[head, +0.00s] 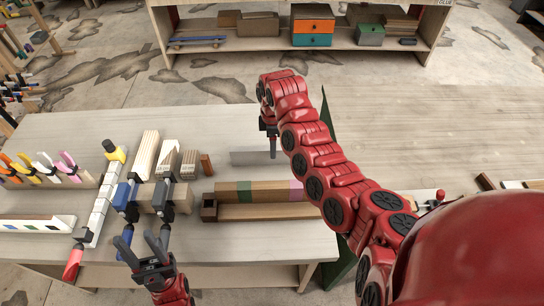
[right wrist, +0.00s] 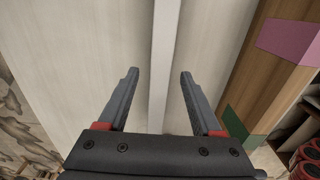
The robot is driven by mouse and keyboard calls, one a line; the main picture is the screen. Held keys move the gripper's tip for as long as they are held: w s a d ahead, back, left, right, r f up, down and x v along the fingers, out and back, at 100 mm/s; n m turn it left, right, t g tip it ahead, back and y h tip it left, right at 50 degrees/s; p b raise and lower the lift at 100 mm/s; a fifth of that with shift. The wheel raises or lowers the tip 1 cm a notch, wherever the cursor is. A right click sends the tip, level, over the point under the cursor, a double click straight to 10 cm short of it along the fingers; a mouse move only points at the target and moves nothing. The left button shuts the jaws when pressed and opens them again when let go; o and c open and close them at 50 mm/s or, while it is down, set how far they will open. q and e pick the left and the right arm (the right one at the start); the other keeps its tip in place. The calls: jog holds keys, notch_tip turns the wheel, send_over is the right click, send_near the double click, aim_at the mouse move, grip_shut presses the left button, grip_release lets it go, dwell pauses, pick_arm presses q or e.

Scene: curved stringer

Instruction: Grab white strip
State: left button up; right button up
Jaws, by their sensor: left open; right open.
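A thin white strip (head: 246,158) lies on the pale wooden table (head: 260,245), behind the wooden beam. My right gripper (head: 273,150) points down at the right part of this strip. In the right wrist view the white strip (right wrist: 165,45) runs between the two fingers of my right gripper (right wrist: 158,75), which are apart and do not visibly touch it. My left gripper (head: 142,242) is open and empty near the table's front edge, away from the strip.
A beam with green and pink bands (head: 260,191) lies in front of the strip. Clamped wooden blocks (head: 168,157) stand to its left. A row of white blocks (head: 98,212) and colourful clamps (head: 45,165) are further left. A shelf (head: 260,63) stands at the back.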

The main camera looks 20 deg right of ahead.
notch_tip(320, 180, down, 5)
jog(key=shift+w+a+f+b, duration=0.1)
jog(key=shift+a+b, duration=0.05)
jog(key=shift+b, duration=0.8)
jog(key=shift+c, duration=0.3)
jog(key=shift+c, duration=1.2)
grip_shut()
